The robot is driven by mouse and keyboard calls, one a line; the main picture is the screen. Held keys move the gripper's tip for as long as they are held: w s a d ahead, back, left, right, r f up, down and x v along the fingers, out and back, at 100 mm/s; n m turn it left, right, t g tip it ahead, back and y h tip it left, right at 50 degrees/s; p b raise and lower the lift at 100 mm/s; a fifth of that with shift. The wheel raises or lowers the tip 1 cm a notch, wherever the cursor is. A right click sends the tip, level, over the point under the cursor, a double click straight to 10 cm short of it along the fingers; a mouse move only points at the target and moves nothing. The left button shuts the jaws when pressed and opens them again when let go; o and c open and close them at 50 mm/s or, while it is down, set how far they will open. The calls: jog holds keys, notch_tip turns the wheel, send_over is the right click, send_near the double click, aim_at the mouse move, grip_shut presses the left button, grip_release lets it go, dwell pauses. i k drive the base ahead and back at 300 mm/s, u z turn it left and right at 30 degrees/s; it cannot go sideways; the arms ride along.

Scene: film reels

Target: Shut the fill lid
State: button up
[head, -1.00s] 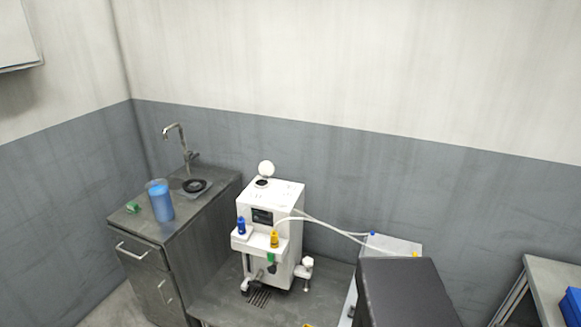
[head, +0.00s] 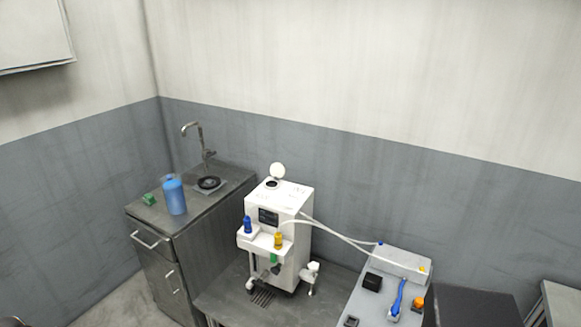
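The white machine (head: 290,218) stands on the metal counter in the middle of the head view. Its fill lid (head: 277,170), a round white disc, stands up open at the top. The dark round fill opening (head: 271,184) shows just below the lid. My gripper is not in view, and nothing touches the lid.
A blue cylindrical container (head: 174,197) and a small green item (head: 149,199) sit on the sink cabinet (head: 222,176) at left. Pale hoses run from the machine to a grey panel (head: 378,308) with a blue handle (head: 397,297). A dark block (head: 475,306) fills the lower right.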

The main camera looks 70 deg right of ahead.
aim_at(277, 169)
jog(key=z, duration=1.55)
jog(key=i, duration=0.8)
jog(key=u, duration=0.1)
